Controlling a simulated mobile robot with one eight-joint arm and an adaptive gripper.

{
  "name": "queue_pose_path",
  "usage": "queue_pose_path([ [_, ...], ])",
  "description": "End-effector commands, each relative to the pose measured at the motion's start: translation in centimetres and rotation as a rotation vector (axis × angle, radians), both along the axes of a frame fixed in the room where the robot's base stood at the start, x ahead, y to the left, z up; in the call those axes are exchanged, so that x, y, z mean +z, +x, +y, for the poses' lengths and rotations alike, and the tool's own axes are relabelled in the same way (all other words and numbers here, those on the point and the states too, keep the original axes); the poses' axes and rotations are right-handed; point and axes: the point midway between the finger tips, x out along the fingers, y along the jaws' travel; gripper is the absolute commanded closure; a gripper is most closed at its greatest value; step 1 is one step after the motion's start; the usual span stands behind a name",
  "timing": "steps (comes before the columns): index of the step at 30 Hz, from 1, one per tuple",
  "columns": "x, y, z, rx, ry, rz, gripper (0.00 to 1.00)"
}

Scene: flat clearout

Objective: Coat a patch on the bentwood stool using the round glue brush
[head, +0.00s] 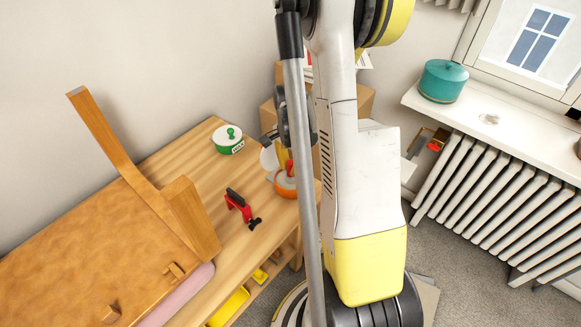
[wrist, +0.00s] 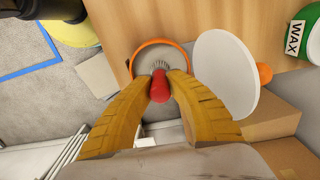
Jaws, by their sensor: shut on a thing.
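The bentwood stool (head: 90,240) lies on the bench at the left of the head view, its broad brown underside up, with one leg standing up and several small blocks on it. My gripper (wrist: 160,88) has its yellow fingers shut on the red handle of the round glue brush (wrist: 159,87). The brush's grey bristles point into the opening of an orange-rimmed glue pot (wrist: 145,50). I cannot tell whether they touch the glue. In the head view the pot (head: 286,187) stands near the bench's right end; my arm partly hides the gripper there.
A white disc (wrist: 225,75) is beside the pot. A green wax tin (head: 229,140) and a red clamp (head: 240,207) are on the bench (head: 185,150). A pink mat (head: 180,298) lies by the stool. A radiator (head: 500,200) and sill with a teal pot (head: 443,82) are at right.

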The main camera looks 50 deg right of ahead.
Motion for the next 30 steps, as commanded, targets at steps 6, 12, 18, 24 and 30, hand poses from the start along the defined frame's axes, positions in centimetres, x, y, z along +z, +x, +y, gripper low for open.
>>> queue_pose_path([
  [6,2.0,0.0,0.0,0.000,0.000,0.000,1.00],
  [12,3.8,0.0,0.0,0.000,0.000,0.000,1.00],
  [18,5.6,0.0,0.0,0.000,0.000,0.000,1.00],
  [24,6.9,0.0,0.0,0.000,0.000,0.000,1.00],
  [30,6.8,0.0,0.0,0.000,0.000,0.000,1.00],
])
